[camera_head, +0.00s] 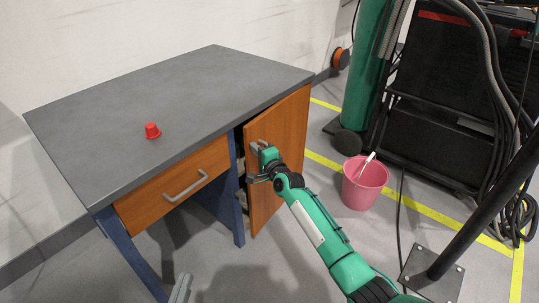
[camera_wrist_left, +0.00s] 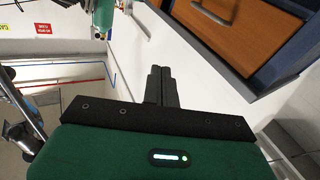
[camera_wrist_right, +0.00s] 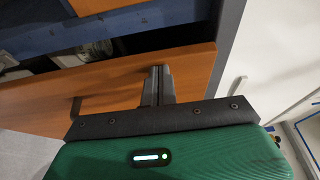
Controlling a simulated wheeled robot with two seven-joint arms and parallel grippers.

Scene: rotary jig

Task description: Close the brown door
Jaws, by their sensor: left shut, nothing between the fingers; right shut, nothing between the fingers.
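The brown door (camera_head: 287,130) on the right of the grey-topped desk stands partly open. A dark gap shows between its left edge and the blue desk leg. My right gripper (camera_head: 259,155) is shut and empty at the door's outer face, near its left edge and handle. In the right wrist view, the shut fingers (camera_wrist_right: 158,72) overlap the door panel (camera_wrist_right: 195,75), with the handle (camera_wrist_right: 76,108) to their left; I cannot tell whether they touch. My left gripper (camera_head: 180,290) is shut and empty, low in front of the desk; its fingers also show in the left wrist view (camera_wrist_left: 160,72).
The desk (camera_head: 190,85) carries a red button (camera_head: 152,131) and has a brown drawer (camera_head: 150,205) with a grey handle. A pink bucket (camera_head: 363,190) stands right of the door. A black pole on a base plate (camera_head: 432,275) stands at right.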

